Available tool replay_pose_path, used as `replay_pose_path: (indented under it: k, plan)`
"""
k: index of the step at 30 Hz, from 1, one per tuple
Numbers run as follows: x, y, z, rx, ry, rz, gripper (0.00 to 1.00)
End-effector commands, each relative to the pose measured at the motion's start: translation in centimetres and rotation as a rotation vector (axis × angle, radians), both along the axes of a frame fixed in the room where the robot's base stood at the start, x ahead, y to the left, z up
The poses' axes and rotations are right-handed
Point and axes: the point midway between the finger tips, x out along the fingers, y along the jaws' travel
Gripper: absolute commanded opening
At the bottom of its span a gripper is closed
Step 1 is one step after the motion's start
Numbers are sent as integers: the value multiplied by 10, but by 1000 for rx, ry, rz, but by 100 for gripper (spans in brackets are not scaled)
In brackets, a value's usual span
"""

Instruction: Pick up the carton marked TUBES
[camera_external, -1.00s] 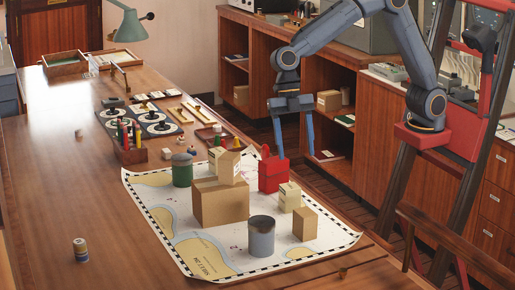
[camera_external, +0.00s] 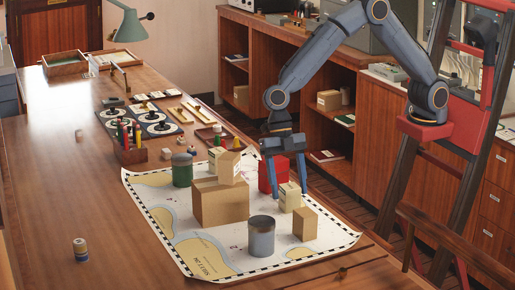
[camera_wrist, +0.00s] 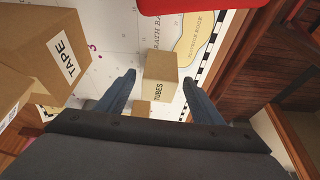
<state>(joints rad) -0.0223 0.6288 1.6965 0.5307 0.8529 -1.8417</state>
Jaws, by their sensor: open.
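The TUBES carton (camera_wrist: 160,68) is a small upright tan box on the chart; its label reads TUBES in the wrist view. In the external view it is the small pale carton (camera_external: 290,202) right of the large brown box. My gripper (camera_external: 290,189) is open and points down just above it. In the wrist view my gripper's fingers (camera_wrist: 159,79) stand apart, with the carton showing between them; neither visibly touches it. Their exact height over the carton is hard to tell.
The TAPE carton (camera_wrist: 50,50) stands left in the wrist view. A grey tin (camera_external: 262,240) and a plain carton (camera_external: 305,225) stand in front.

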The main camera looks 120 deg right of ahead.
Motion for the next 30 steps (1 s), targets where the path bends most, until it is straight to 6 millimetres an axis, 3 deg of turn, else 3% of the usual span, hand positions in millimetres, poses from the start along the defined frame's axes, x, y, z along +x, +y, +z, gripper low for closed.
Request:
replay_pose_path:
  k: [6, 15, 23, 30]
  plan:
    - [1, 10, -21, 0, 2, 1, 61]
    - [2, 11, -24, 0, 1, 0, 61]
    - [2, 10, -24, 0, 1, 0, 17]
    - [2, 10, -23, 0, 0, 0, 15]
